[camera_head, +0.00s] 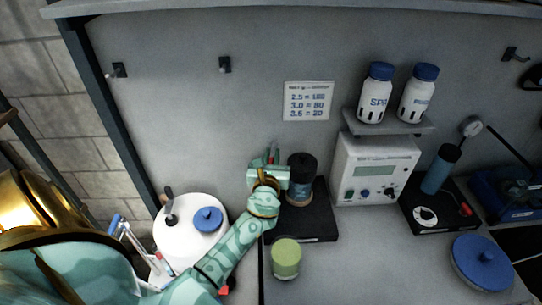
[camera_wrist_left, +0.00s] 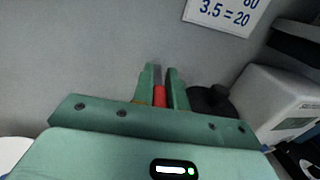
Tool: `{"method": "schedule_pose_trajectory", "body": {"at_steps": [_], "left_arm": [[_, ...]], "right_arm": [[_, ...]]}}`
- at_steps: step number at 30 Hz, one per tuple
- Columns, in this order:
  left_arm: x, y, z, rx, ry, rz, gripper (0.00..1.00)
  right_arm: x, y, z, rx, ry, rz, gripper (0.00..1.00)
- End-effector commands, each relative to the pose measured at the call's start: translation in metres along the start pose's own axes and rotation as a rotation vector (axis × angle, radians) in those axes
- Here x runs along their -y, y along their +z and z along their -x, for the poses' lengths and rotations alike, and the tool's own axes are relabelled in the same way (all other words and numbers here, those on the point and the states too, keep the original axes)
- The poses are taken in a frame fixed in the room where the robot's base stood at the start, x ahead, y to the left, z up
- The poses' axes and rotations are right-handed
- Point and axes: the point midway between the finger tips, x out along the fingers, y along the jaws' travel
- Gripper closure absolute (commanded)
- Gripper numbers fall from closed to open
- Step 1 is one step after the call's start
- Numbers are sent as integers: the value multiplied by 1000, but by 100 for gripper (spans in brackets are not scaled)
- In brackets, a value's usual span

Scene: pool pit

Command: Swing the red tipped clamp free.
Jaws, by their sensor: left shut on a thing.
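My left gripper (camera_head: 272,155) is shut beside the dark cylinder (camera_head: 301,180) on the left black base (camera_head: 305,222). In the left wrist view its green fingers (camera_wrist_left: 162,80) close on a narrow red piece (camera_wrist_left: 159,96), which looks like the red tip of the clamp. A grey strip shows just above the red piece. The rest of the clamp is hidden behind the fingers and hand. A second red-tipped part (camera_head: 465,209) lies on the right black base, beside a blue cylinder (camera_head: 441,168). My right gripper is not in view.
A white meter box (camera_head: 373,150) stands right of the dark cylinder, under a shelf (camera_head: 390,127) with two blue-capped bottles. A green jar (camera_head: 286,258) stands in front. A round white container (camera_head: 188,232) with a blue knob is left of my forearm. The wall is close behind.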

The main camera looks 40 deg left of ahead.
Motion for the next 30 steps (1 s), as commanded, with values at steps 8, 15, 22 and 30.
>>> {"method": "schedule_pose_trajectory", "body": {"at_steps": [8,15,22,30], "left_arm": [[0,0,0,0,7,0,100],[0,0,0,0,7,0,64],[0,0,0,0,7,0,64],[0,-1,29,-2,5,1,64]], "right_arm": [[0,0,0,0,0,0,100],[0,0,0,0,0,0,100],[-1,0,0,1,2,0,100],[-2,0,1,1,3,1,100]]}}
